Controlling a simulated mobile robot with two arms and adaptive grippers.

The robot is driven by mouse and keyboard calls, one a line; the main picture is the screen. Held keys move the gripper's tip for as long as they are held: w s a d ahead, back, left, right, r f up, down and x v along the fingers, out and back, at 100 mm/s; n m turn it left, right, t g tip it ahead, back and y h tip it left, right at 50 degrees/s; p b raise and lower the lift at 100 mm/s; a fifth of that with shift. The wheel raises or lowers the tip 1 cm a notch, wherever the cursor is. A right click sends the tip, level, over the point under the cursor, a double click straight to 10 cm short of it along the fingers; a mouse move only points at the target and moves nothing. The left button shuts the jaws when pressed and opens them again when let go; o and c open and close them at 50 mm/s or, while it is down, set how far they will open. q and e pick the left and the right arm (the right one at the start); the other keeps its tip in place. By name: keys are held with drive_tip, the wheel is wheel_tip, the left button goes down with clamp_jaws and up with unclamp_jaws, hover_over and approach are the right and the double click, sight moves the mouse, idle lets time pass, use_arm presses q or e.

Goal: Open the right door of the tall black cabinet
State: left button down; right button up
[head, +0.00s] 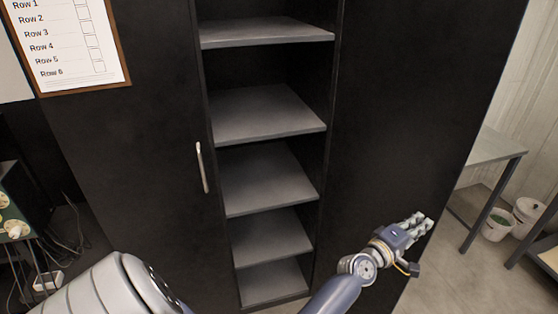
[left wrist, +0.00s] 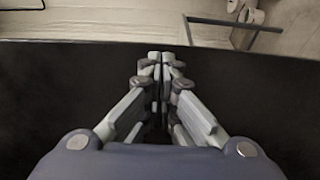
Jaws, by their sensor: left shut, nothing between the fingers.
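The tall black cabinet (head: 265,113) fills the middle of the head view. Its right door (head: 430,90) stands swung out to the right, a plain dark panel, leaving the grey shelves behind exposed. The left door (head: 130,140) looks closed and carries a pale vertical handle (head: 202,167). My left gripper (head: 425,222) is shut and empty, in front of the right door near its outer edge. In the left wrist view its fingers (left wrist: 160,58) overlap the dark panel (left wrist: 60,95); I cannot tell if they touch it. My right gripper is not in view.
A clipboard checklist (head: 65,45) hangs on the left door. Equipment with knobs (head: 15,215) and cables are at the left edge. Some floor beyond the door is clear.

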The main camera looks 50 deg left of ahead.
use_arm(q)
drive_tip(key=shift+w+a+r, duration=0.1)
idle(0.4)
idle(0.3)
drive_tip(key=s+a, duration=0.1)
drive_tip(key=s, duration=1.1)
drive_tip(key=shift+a, duration=0.4)
